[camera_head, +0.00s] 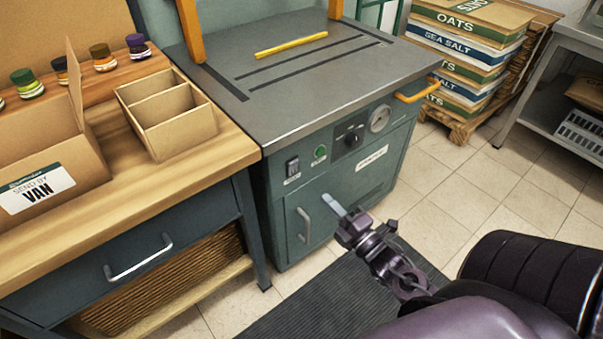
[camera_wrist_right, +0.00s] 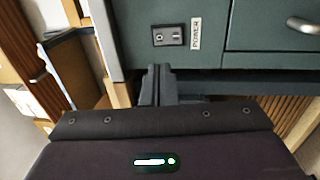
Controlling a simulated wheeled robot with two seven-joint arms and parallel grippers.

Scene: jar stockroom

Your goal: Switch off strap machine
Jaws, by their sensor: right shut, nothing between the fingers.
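The strap machine (camera_head: 330,180) is a grey-green cabinet with a dark grey top. Its front panel has a black rocker switch (camera_head: 292,167) at the left end, a green round button or lamp (camera_head: 320,152), a black knob (camera_head: 352,137) and a gauge (camera_head: 380,118). In the right wrist view the switch (camera_wrist_right: 167,36) sits beside a label reading POWER (camera_wrist_right: 195,33). My right gripper (camera_head: 332,204) is shut and empty, in front of the cabinet, below and right of the switch in the head view. In the wrist view its fingers (camera_wrist_right: 157,80) appear just below the switch, apparently apart from it. My left gripper is not in view.
A wooden workbench (camera_head: 235,155) with open cardboard boxes (camera_head: 160,110) and several jars (camera_head: 102,58) stands at left. Stacked sacks (camera_head: 470,45) on a pallet stand at back right. A dark mat (camera_head: 300,312) lies on the tiled floor in front. The machine has an orange handle (camera_head: 418,92).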

